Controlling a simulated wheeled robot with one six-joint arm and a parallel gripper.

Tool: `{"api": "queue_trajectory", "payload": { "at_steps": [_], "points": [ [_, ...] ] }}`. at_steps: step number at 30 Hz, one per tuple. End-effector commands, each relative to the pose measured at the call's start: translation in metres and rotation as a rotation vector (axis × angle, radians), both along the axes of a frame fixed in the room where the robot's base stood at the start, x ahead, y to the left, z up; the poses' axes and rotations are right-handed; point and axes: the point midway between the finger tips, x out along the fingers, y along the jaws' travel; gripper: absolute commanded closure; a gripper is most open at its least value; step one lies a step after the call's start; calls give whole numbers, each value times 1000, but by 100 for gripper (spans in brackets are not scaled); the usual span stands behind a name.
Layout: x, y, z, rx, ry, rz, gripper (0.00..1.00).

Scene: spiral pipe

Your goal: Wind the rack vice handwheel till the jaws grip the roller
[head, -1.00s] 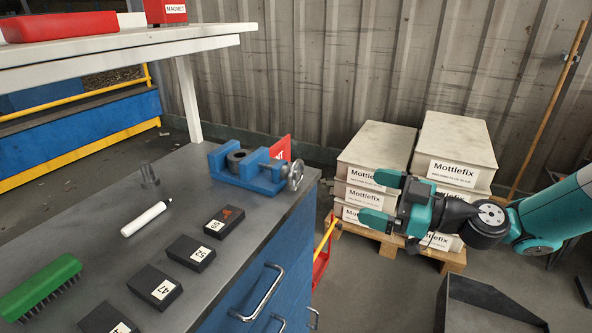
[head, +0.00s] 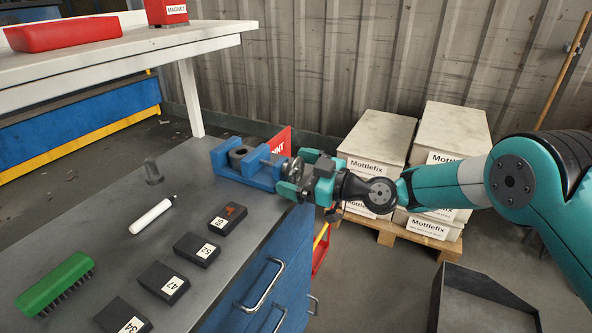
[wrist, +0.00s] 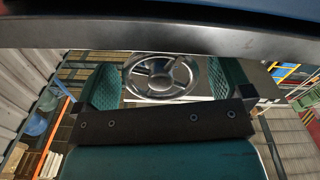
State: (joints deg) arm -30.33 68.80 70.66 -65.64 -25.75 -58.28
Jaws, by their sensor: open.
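The blue vice (head: 228,165) sits at the far right corner of the grey bench top. A dark ring-shaped roller (head: 238,155) stands between its jaws; whether the jaws touch it is too small to tell. The metal handwheel (head: 294,170) is on the vice's right end, partly hidden by my gripper. My gripper (head: 293,175) is open at the handwheel, its green fingers on either side of the wheel. In the wrist view the spoked handwheel (wrist: 162,75) shows between the two green finger pads (wrist: 160,85). Contact with the rim cannot be told.
Numbered black blocks (head: 197,250), a white marker (head: 153,216), a green brush (head: 55,283) and a small grey cylinder (head: 152,171) are on the bench. A white shelf (head: 120,50) overhangs at the left. Mottlefix boxes (head: 375,150) stand on a pallet behind my arm.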

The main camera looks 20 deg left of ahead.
Motion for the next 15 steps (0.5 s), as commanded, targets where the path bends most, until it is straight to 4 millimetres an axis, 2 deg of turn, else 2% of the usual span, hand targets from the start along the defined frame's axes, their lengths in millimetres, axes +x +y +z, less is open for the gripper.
{"api": "queue_trajectory", "payload": {
  "at_steps": [7,8,14,15],
  "points": [
    [0,1,0,0,0,0,3],
    [0,1,0,0,0,0,5],
    [0,1,0,0,0,0,51],
    [0,1,0,0,0,0,52]
  ]
}}
